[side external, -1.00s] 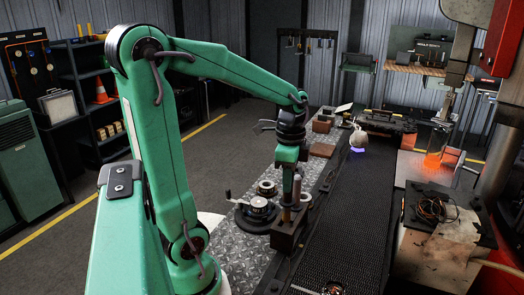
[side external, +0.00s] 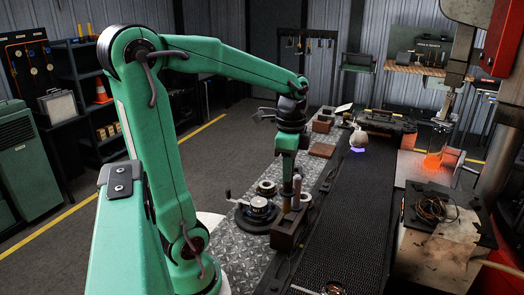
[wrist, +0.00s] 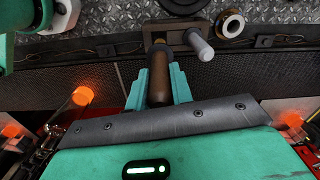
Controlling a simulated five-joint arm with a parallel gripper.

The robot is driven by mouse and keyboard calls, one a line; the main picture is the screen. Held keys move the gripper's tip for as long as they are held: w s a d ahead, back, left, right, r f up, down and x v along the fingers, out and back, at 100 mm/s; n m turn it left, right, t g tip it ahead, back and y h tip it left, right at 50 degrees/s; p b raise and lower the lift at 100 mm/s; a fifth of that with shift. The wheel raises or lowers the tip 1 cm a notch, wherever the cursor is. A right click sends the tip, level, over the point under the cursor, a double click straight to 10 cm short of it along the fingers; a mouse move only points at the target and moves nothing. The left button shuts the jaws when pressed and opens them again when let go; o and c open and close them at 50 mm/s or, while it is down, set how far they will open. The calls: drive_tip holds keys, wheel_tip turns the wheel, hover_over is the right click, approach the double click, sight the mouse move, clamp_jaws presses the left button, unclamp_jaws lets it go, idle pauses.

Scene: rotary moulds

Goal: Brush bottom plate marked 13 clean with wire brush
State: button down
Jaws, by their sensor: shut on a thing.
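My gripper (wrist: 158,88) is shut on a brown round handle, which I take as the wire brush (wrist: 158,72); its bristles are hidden. In the side view my gripper (side external: 288,180) is above a brown block-like holder (side external: 285,238), which also shows in the wrist view (wrist: 152,38). I cannot tell whether the brush is clear of it. A pale grey handle (wrist: 198,46) stands at the holder, beside the brush. Round metal moulds (side external: 260,207) sit just left of the holder. No number 13 is readable, so I cannot tell which is the bottom plate.
A dark conveyor (side external: 350,215) runs along the right of the tread-plate bench (side external: 235,245). A pale round vessel (side external: 358,138) stands farther back. Glowing orange glass (side external: 432,160) is at the right. A crank handle (side external: 228,194) juts from the moulds.

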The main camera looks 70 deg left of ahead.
drive_tip(key=s+a+r, duration=0.2)
drive_tip(key=a+r, duration=0.1)
drive_tip(key=a, duration=1.1)
drive_tip(key=shift+f, duration=0.15)
drive_tip(key=shift+s+d+f, duration=1.35)
drive_tip(key=shift+f, duration=2.6)
wheel_tip(320, 180, up, 8)
drive_tip(key=w+a, duration=0.2)
drive_tip(key=shift+w+a, duration=0.4)
drive_tip(key=shift+r, duration=0.15)
